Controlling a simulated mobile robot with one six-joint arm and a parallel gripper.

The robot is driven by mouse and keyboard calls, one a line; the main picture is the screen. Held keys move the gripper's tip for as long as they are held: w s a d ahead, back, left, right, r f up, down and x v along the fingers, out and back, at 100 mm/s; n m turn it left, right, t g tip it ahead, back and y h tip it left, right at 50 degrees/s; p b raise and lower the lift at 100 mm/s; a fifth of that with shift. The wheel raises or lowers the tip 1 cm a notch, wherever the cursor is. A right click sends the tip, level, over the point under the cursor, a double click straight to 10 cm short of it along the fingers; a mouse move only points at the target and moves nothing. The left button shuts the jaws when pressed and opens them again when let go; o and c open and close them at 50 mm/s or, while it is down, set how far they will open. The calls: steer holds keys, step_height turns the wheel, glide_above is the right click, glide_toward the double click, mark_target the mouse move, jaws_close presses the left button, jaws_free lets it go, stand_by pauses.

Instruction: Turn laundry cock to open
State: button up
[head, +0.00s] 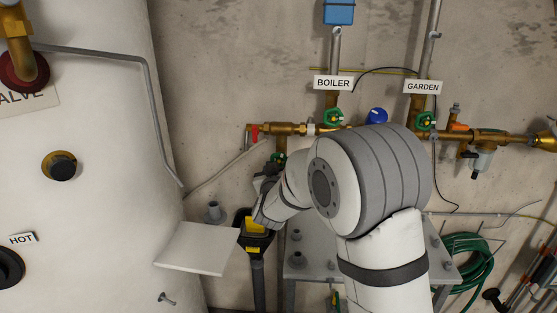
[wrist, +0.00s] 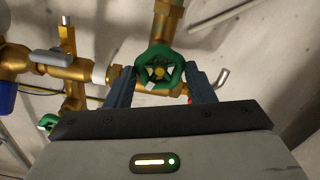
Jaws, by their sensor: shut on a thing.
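A green handwheel (wrist: 160,70) on a brass valve sits between the two blue-grey fingers of my gripper (wrist: 161,78) in the wrist view. The fingers are shut on its rim from both sides. In the head view the green wheel (head: 278,157) shows small, low on the brass pipework. My gripper (head: 268,180) is there just below it, partly hidden by my own wrist. No label reading LAUNDRY is legible in either view, so I cannot tell the wheel's name from writing.
Green wheels also sit under the BOILER sign (head: 333,83) and the GARDEN sign (head: 423,87). A red lever (head: 254,132) is close on the left. A white tank (head: 90,140) stands at the left. A grey-topped table (head: 305,262) and a green hose (head: 470,255) are below.

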steer(key=shift+r+n+p, duration=0.1)
steer(key=shift+n+p, duration=0.7)
steer(key=shift+n, duration=0.4)
steer(key=shift+n+p, duration=0.35)
steer(key=shift+n, duration=0.75)
steer(key=shift+n+p, duration=0.7)
steer(key=shift+n, duration=0.3)
steer(key=shift+n+p, duration=0.45)
steer(key=shift+n, duration=0.85)
